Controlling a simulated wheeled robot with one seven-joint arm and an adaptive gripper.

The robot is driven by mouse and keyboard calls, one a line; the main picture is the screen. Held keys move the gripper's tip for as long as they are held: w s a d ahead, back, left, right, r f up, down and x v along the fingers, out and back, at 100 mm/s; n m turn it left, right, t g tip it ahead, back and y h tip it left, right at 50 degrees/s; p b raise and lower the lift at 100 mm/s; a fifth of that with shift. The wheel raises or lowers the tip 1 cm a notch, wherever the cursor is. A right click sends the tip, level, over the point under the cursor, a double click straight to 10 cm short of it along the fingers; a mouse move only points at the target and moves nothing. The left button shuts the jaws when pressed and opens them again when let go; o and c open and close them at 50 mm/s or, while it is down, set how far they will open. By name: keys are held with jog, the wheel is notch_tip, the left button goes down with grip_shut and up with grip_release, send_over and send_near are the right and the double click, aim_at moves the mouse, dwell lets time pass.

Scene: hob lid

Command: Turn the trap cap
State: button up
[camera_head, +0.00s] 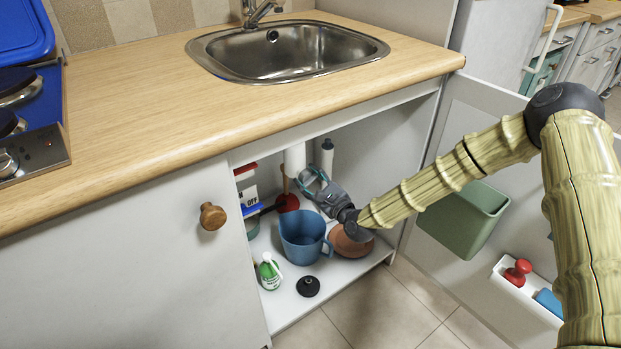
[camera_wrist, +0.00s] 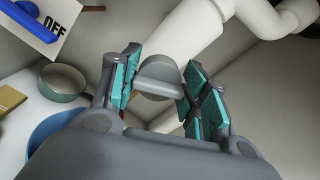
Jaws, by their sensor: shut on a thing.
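The trap cap (camera_wrist: 158,76) is a grey knob with a raised ridge at the end of the white drain pipe (camera_wrist: 193,35), which runs up and away in the wrist view. My gripper (camera_head: 312,182) reaches into the open cupboard under the sink, beside the white pipe (camera_head: 295,158). In the wrist view its teal pads lie on both sides of the cap, and the gripper is shut on it. A thin gap seems to show beside the pads, so the exact contact is hard to see. In the head view the gripper hides the cap.
A blue jug (camera_head: 302,240) stands below my gripper, with a brown bowl (camera_head: 350,241) to its right. A green-and-white bottle (camera_head: 270,273) and a black plug (camera_head: 308,286) are near the front edge. The open door with a green bin (camera_head: 464,220) is at right.

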jog(key=n+p, duration=0.1)
jog(key=n, duration=0.3)
jog(key=shift+n, duration=0.3)
jog(key=n+p, duration=0.1)
jog(key=n, duration=0.2)
jog(key=shift+n, duration=0.4)
jog(key=n, duration=0.3)
jog(key=shift+a+f+n+p, duration=0.1)
jog(key=shift+f+n+p, duration=0.05)
jog(key=shift+n+p, duration=0.2)
jog(key=n+p, duration=0.1)
jog(key=n, duration=0.2)
jog(key=shift+n, duration=0.25)
jog(key=n+p, duration=0.1)
jog(key=n, duration=0.5)
jog(key=shift+f+p, duration=0.15)
jog(key=shift+p, duration=0.2)
jog(key=n, duration=0.3)
jog(key=n+p, duration=0.1)
jog(key=n, duration=0.2)
jog(key=shift+d+f, duration=0.1)
jog(key=shift+d, duration=0.1)
jog(key=shift+n, duration=0.3)
